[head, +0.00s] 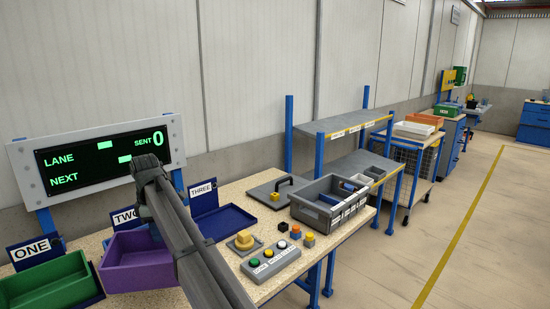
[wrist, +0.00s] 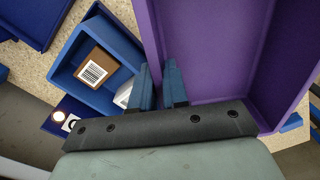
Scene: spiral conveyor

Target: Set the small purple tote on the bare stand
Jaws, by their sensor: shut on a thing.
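The small purple tote (head: 140,265) is at the lower left in the head view, by the sign TWO, and looks empty inside. In the wrist view the purple tote (wrist: 215,60) fills the upper right. My gripper (wrist: 158,80) is shut on its near wall, with the blue fingers close together at that edge. In the head view my arm hides most of the gripper. The stand at TWO is largely hidden by the tote. I cannot tell whether the tote touches it.
A green tote (head: 45,285) sits at ONE. A blue tote (wrist: 70,70) holding a barcoded brown box (wrist: 95,70) and a white box is left of my fingers.

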